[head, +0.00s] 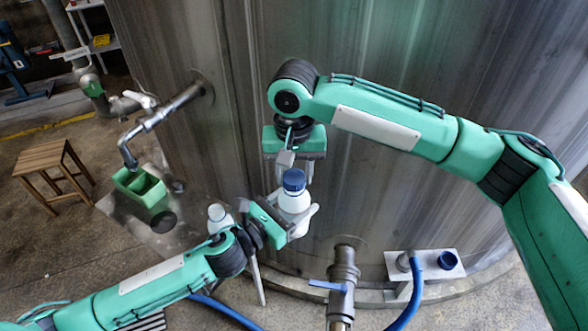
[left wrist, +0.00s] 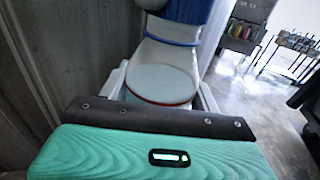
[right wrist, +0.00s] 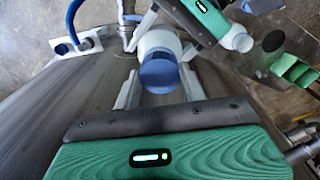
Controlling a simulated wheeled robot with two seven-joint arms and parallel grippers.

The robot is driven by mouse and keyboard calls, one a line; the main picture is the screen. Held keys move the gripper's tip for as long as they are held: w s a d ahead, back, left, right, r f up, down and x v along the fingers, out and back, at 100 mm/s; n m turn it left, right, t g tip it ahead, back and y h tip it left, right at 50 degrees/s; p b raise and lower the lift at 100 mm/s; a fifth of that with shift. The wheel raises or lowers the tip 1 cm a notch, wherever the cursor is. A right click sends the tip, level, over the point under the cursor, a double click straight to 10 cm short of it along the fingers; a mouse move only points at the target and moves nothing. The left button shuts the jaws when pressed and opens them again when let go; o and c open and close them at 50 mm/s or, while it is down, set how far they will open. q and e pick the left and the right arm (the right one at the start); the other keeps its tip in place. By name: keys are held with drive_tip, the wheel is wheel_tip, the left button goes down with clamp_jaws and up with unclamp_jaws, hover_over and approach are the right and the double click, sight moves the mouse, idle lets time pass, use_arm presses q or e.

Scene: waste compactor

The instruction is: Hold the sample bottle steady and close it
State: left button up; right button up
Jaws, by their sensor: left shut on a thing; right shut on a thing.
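The sample bottle (head: 295,203) is white and upright, with a blue cap (head: 294,180) at its top. My left gripper (head: 302,218) is shut on the bottle's body from the side. In the left wrist view the bottle's body (left wrist: 160,84) fills the space between the fingers. My right gripper (head: 293,166) comes down from above and is shut on the blue cap. In the right wrist view the cap (right wrist: 158,74) lies between the fingers, in line with the bottle (right wrist: 160,42). I cannot tell whether the cap is fully seated.
A large metal tank (head: 400,60) stands close behind the bottle. A valve pipe (head: 342,275) rises in front. Another white bottle (head: 218,217) stands by my left wrist. A green container (head: 140,188) is at left.

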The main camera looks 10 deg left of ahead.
drive_tip(key=shift+f, duration=0.3)
use_arm(q)
clamp_jaws()
use_arm(e)
drive_tip(key=m, duration=2)
drive_tip(key=shift+m, duration=0.3)
drive_tip(key=o, duration=0.9)
